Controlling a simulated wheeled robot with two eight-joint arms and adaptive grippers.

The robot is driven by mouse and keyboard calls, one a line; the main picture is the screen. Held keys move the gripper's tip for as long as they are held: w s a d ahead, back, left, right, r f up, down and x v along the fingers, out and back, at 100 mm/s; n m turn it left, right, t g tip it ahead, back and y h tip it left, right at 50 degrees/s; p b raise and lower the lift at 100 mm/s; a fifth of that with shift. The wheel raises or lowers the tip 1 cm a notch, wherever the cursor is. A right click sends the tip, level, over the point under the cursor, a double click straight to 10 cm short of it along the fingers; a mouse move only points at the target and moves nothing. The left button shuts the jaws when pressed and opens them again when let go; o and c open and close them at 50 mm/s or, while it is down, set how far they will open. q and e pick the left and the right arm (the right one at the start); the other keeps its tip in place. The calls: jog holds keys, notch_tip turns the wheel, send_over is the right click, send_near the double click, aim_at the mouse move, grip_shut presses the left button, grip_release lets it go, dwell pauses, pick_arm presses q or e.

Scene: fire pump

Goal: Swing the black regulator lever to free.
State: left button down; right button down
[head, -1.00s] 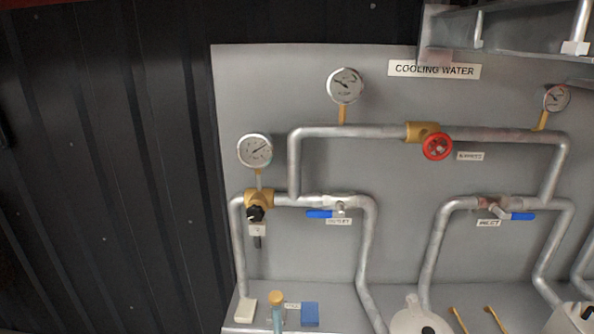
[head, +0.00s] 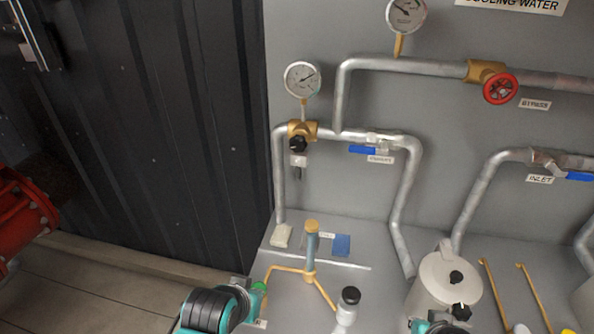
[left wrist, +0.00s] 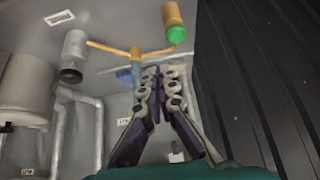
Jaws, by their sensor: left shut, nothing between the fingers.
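A brass regulator valve (head: 302,128) sits on the left pipe, under a round gauge. A black knob or lever (head: 298,144) sticks out of its front, and a small dark piece (head: 299,172) hangs below a pale tag. Which of these is the lever is too small to tell. My left arm enters at the bottom of the head view, below the regulator and apart from it; its fingers are not clear there. In the left wrist view my left gripper (left wrist: 161,72) is shut and empty, with its fingertips together. My right gripper's fingers are not in view.
A blue-grey post with a brass top (head: 311,250) and brass arms stands on the shelf below the regulator. A green-capped piece (left wrist: 176,34), a black-topped bottle (head: 347,303) and a white pot (head: 442,284) are nearby. The blue outlet lever (head: 362,149) is right of the regulator.

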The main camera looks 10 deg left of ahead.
pick_arm(q)
jog(key=w+d+r+n+t+h, duration=0.1)
jog(key=w+d+n+h, duration=0.15)
jog(key=w, duration=0.45)
jog(key=n+t+h, duration=0.2)
jog(key=n+t, duration=0.7)
jog(key=n, duration=0.4)
send_near(298, 169)
jog(key=s+a+f, duration=0.2)
jog(key=a, duration=0.5)
jog(key=shift+f, duration=0.15)
jog(key=w+d+b, duration=0.3)
jog(key=w+d, duration=0.3)
jog(key=w, duration=0.3)
jog(key=shift+w+d, duration=0.25)
jog(key=shift+w, duration=0.15)
